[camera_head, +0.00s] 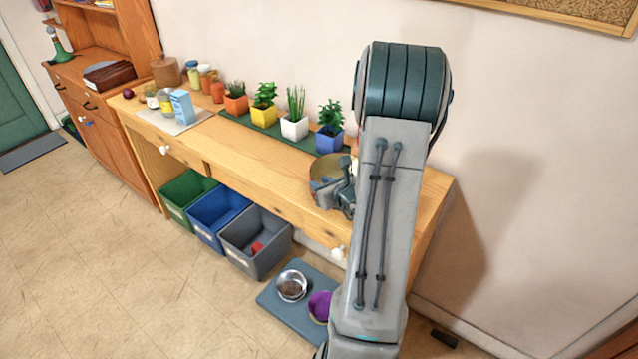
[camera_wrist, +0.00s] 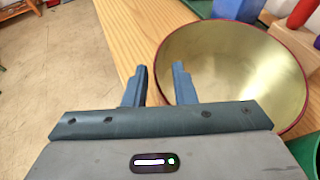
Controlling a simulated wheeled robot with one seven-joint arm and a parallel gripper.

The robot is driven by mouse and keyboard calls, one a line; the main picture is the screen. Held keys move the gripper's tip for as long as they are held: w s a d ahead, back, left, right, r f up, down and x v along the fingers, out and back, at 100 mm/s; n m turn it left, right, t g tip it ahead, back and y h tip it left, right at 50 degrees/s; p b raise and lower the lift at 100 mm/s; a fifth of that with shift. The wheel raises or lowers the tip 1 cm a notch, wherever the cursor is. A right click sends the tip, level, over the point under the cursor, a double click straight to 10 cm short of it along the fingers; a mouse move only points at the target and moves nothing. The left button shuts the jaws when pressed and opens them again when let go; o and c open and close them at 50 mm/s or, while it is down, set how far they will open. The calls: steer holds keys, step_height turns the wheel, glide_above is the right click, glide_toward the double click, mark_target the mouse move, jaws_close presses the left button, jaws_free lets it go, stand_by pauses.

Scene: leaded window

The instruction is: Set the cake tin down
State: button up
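The cake tin (camera_head: 320,183) is a round, open tin with a dark red rim and a pale gold inside. It appears to stand upright on the wooden bench near its front edge. In the wrist view the tin (camera_wrist: 235,65) fills the right half and looks empty. My gripper (camera_wrist: 159,66) has its two fingers apart at the tin's near-left wall, one outside and one over the inside, with gaps showing between them. In the head view my arm hides part of the tin and most of the gripper (camera_head: 346,190).
Potted plants on a green mat (camera_head: 270,131) line the back of the bench (camera_head: 235,150). Jars and a blue carton (camera_head: 182,106) stand at its left end. Bench top left of the tin is clear. Below are bins (camera_head: 255,240) and a floor mat (camera_head: 285,318) with bowls.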

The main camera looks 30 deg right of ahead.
steer(key=d+b+v, duration=0.1)
steer(key=b+v, duration=0.1)
steer(key=v, duration=0.8)
steer(key=s+a+r+n+g+y, duration=0.1)
steer(key=a+r+n+g+y, duration=0.2)
steer(key=a+n, duration=0.75)
steer(key=s+a+r+n+g+y, duration=0.1)
steer(key=a+n+g+y, duration=0.35)
steer(key=a, duration=0.85)
steer(key=s+a+r+n+g+h, duration=0.1)
steer(key=s+n, duration=0.3)
steer(key=n, duration=0.6)
steer(key=s+a+r+n+g+h, duration=0.1)
steer(key=s+n+h, duration=0.3)
steer(key=n, duration=0.5)
steer(key=shift+s+a+r+n+g+h, duration=0.25)
steer(key=shift+s+a+n+g+h, duration=0.15)
steer(key=shift+s+g, duration=0.25)
steer(key=shift+o, duration=0.5)
steer(key=shift+d+r+n+h, duration=0.2)
steer(key=shift+r+n+h, duration=0.25)
steer(key=shift+n, duration=0.35)
steer(key=shift+d, duration=0.1)
